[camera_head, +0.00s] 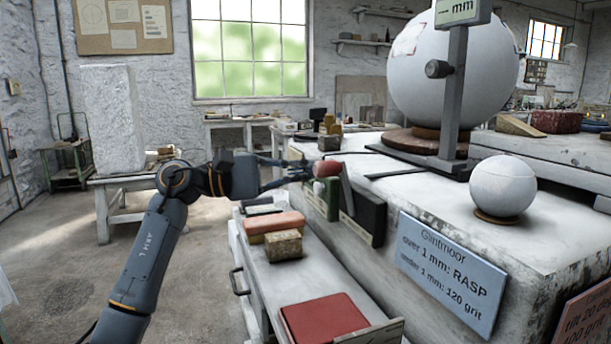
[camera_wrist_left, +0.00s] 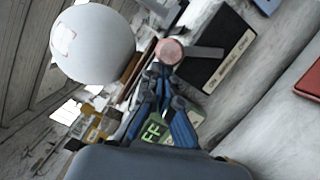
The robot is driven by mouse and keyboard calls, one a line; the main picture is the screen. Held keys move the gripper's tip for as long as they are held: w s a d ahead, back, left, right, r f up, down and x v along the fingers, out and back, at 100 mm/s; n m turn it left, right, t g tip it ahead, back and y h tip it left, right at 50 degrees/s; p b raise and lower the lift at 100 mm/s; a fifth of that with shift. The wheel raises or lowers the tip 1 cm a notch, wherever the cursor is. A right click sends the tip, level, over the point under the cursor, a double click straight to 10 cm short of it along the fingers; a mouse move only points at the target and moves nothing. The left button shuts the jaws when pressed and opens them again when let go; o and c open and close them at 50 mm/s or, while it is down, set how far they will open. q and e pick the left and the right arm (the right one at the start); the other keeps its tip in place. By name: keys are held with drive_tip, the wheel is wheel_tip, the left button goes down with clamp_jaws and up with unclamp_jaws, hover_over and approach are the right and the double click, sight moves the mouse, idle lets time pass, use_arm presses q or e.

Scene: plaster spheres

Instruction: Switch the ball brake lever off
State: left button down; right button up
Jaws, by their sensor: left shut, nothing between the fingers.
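The brake lever has a dull red knob (camera_head: 326,168) and a grey bar (camera_head: 347,190), set on the side of the plaster-covered block. In the left wrist view the knob (camera_wrist_left: 169,51) is just ahead of the fingertips and the bar (camera_wrist_left: 204,53) runs right from it. My left gripper (camera_head: 306,171) is shut and empty at the knob's left side; I cannot tell if it touches. It also shows in the left wrist view (camera_wrist_left: 158,72). A green plate (camera_wrist_left: 153,129) reading "FF", partly hidden by the fingers, and a dark panel (camera_wrist_left: 216,55) with a white label flank the lever.
A large white sphere (camera_head: 455,75) and a small one (camera_head: 503,186) stand on the block (camera_head: 420,190). Below is a cart (camera_head: 290,280) with a red pad (camera_head: 324,318) and blocks (camera_head: 283,244). A blue sign (camera_head: 450,272) hangs on the block's front.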

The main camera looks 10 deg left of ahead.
sight(328, 167)
use_arm(q)
drive_tip(key=shift+s+d+r+m+g+y+b, duration=0.1)
drive_tip(key=shift+s+d+r+m+y+b, duration=0.4)
drive_tip(key=shift+s+d+m, duration=0.65)
drive_tip(key=shift+s+d+r+m+g+y+b, duration=0.1)
drive_tip(key=shift+s+d+r+m+y+b, duration=0.45)
drive_tip(key=shift+s+m, duration=1.1)
drive_tip(key=shift+s+d+r+m+g+y+b, duration=0.1)
drive_tip(key=shift+s+d+r+m+y+b, duration=0.5)
drive_tip(key=shift+m, duration=1.2)
drive_tip(key=shift+s+d+f+h, duration=0.2)
drive_tip(key=shift+s+d+h, duration=0.05)
drive_tip(key=shift+s, duration=0.15)
use_arm(e)
drive_tip(key=w+v, duration=0.2)
drive_tip(key=v, duration=1)
drive_tip(key=shift+w+r+t, duration=0.35)
drive_tip(key=shift+r+t, duration=0.05)
drive_tip(key=shift+r, duration=0.1)
drive_tip(key=shift+r, duration=0.2)
drive_tip(key=shift+s, duration=0.1)
use_arm(q)
drive_tip(key=v, duration=1.2)
use_arm(e)
drive_tip(key=shift+f, duration=0.1)
